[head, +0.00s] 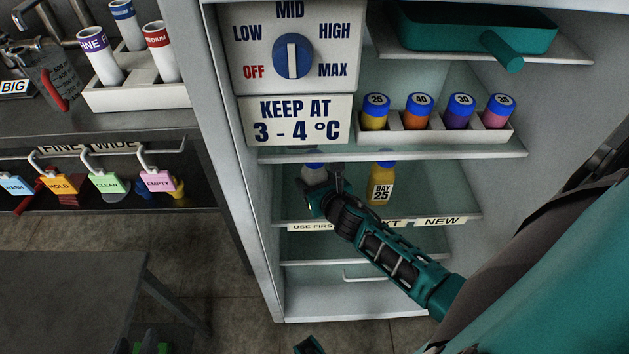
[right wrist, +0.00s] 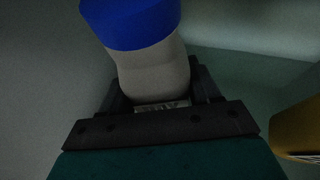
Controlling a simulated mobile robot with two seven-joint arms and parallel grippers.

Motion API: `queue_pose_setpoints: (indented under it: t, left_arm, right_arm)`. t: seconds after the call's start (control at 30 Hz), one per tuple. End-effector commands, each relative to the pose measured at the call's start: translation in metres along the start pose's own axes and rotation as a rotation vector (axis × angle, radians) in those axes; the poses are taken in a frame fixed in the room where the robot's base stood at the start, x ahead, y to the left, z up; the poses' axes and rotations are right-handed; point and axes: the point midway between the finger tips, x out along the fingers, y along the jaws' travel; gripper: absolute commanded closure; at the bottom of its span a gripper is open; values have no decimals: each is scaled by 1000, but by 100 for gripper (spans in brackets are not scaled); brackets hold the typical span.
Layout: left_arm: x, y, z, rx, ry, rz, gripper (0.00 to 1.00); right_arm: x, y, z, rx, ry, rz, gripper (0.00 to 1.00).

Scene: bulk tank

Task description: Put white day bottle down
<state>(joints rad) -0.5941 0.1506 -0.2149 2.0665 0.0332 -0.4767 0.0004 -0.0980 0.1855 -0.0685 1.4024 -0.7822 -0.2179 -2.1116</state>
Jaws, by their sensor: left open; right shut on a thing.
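The white day bottle (head: 313,172), with a blue cap, is at the left of the fridge's middle shelf (head: 420,213). My right gripper (head: 324,188) is shut on it, and the arm reaches in from the right. In the right wrist view the bottle (right wrist: 155,75) stands between the jaws, its lower part and most of its label hidden. I cannot tell whether its base touches the shelf. A yellow bottle marked DAY 25 (head: 381,186) stands to its right, apart from it. My left gripper (head: 152,346) is open and only partly in view at the bottom edge.
The shelf edge has labels USE FIRST, NEXT (partly hidden) and NEW (head: 443,222). Above, a white rack (head: 450,133) holds several blue-capped bottles. The fridge's left wall (head: 240,190) is close to the held bottle. Free shelf room lies right of the yellow bottle.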

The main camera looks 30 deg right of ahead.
Motion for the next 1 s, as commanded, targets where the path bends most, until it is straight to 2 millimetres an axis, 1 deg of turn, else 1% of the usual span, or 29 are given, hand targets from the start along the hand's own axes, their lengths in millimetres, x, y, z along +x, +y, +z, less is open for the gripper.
queue_pose_setpoints:
  t: [0.17, 0.2, 0.43, 0.67, 0.77, 0.87, 1.0]
  left_arm:
    - [2, 0, 4, 0, 0, 0, 57]
    - [2, 0, 2, 0, 0, 0, 57]
    - [1, 0, 2, 0, 0, 0, 57]
    - [1, 0, 1, 0, 1, 0, 57]
    - [-2, 0, -3, 0, 1, 0, 57]
    - [-4, 0, -6, 0, 2, 0, 57]
    - [-8, 0, -13, 0, 2, 0, 57]
  right_arm:
    - [2, 0, -3, 0, -3, 1, 80]
    - [1, 0, -3, 1, 0, 0, 34]
    - [1, 0, -3, 0, 0, 0, 13]
    - [1, 0, -2, 1, 0, 0, 13]
    - [-1, 0, 2, 0, 0, 0, 13]
    - [-14, 0, 1, 0, 2, 0, 13]
    - [-41, 0, 1, 0, 3, 1, 13]
